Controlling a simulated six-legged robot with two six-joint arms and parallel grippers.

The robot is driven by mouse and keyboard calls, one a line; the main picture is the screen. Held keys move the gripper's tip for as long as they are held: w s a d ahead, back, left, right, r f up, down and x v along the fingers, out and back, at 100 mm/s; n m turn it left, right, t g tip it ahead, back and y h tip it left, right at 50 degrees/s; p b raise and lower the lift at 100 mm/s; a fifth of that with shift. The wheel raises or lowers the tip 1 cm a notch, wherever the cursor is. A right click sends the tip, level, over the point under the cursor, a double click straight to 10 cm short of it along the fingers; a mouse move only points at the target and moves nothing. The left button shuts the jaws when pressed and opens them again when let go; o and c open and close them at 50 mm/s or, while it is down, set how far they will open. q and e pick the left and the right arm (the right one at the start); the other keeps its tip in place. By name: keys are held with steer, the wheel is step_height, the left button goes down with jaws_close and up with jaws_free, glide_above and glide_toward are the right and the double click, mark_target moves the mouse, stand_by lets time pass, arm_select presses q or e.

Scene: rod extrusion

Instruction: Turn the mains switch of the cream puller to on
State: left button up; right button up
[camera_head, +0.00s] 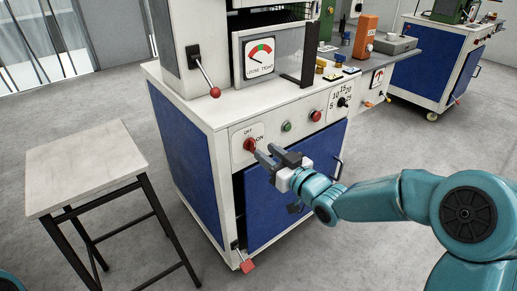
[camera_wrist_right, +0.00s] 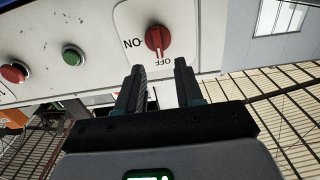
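The mains switch is a red rotary knob (camera_head: 250,144) on a white plate at the left end of the cream puller's (camera_head: 215,112) front panel. The wrist view shows the knob (camera_wrist_right: 154,38) close up, its pale mark towards OFF, with ON to one side. My right gripper (camera_head: 264,152) is just in front of the knob. In the wrist view my right gripper (camera_wrist_right: 160,67) is open, its two fingers apart with nothing between them, and the knob lies beyond the tips. I cannot tell if they touch it. My left gripper is not in view.
Beside the switch are a green button (camera_head: 286,127) and a red button (camera_head: 316,116). A lever with a red ball (camera_head: 215,92) hangs above left. A red pedal (camera_head: 248,266) sits at the base. A stool (camera_head: 85,165) stands left. A second blue cabinet (camera_head: 430,68) stands behind right.

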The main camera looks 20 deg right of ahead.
mark_target(255, 143)
steer(key=shift+x, duration=2.3)
jaws_close()
